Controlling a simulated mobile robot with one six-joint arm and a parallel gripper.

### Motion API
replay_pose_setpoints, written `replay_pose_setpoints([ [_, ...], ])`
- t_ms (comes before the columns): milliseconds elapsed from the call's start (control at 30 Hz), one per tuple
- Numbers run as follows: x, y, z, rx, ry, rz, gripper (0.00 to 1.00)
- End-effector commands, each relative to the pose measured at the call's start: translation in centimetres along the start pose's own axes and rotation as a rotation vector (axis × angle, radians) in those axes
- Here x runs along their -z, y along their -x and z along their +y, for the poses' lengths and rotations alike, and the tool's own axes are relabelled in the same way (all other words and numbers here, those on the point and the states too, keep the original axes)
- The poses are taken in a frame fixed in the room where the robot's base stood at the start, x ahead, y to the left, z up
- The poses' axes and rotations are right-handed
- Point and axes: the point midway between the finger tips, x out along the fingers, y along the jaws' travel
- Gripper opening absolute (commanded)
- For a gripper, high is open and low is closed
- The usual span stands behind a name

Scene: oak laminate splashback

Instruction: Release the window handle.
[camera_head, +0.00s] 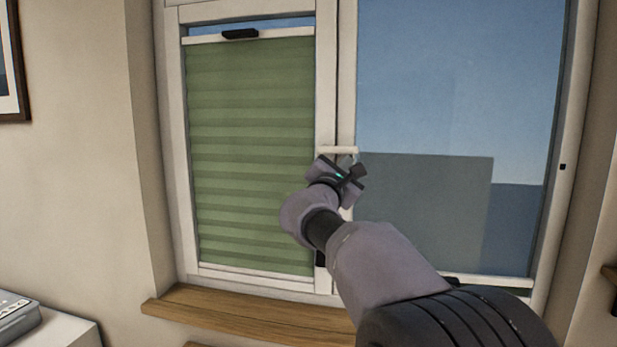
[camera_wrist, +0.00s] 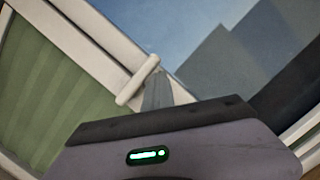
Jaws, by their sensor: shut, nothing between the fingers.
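The white window handle (camera_head: 338,150) lies roughly level across the middle frame post in the head view, between the green-blind sash and the clear pane. In the wrist view the handle (camera_wrist: 137,81) is a short pale bar just beyond the fingertips. My gripper (camera_head: 348,160) is just below the handle in the head view. In the wrist view my gripper (camera_wrist: 156,82) has its grey fingers shut together and empty, close beside the handle. I cannot tell whether they touch it. The handle's base is partly hidden by my gripper.
The green pleated blind (camera_head: 250,150) covers the left sash, with a dark grip (camera_head: 240,34) on its top rail. A wooden sill (camera_head: 245,318) runs below. A grey box (camera_head: 15,322) is at the lower left. A picture frame (camera_head: 12,65) hangs at the upper left.

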Motion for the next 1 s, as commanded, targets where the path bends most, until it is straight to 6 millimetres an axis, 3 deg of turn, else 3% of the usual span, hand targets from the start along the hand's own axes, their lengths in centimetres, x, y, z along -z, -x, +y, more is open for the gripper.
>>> replay_pose_setpoints([
  [400,-0.2,0.0,-0.1,-0.001,-0.003,-0.007,0.00],
  [467,0.4,0.1,-0.5,-0.001,-0.003,-0.007,0.00],
  [633,4.1,0.7,-2.9,0.001,0.000,-0.003,0.00],
  [1000,2.9,8.6,-3.3,0.000,0.001,0.000,0.00],
])
